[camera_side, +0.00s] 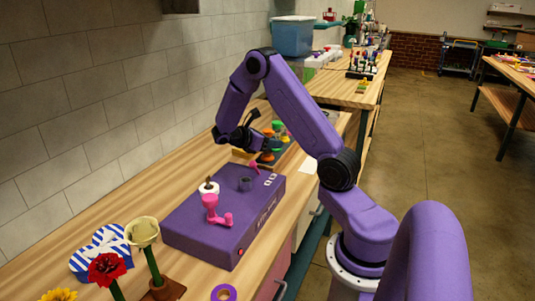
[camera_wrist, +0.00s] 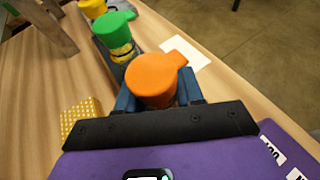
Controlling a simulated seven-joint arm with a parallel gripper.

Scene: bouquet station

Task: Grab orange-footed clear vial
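The orange-footed vial (camera_wrist: 158,80) stands with its round, tabbed orange end up in the wrist view. Its clear body is mostly hidden beneath. In the side view its orange part (camera_side: 266,157) shows low beside my gripper. My gripper (camera_wrist: 158,98) is at the vial, with a blue finger on each side of it and a dark bar in front. The orange end hides where fingers and vial meet, so I cannot tell whether they touch. In the side view my gripper (camera_side: 258,138) reaches down over the row of vials.
A green-topped vial (camera_wrist: 114,27) stands just behind, with a yellow-topped one (camera_wrist: 92,7) beyond. A purple box (camera_side: 215,236) with a pink crank (camera_side: 213,210) lies close in front. A yellow dotted block (camera_wrist: 80,116) is to the left. A white sheet (camera_wrist: 187,53) lies right.

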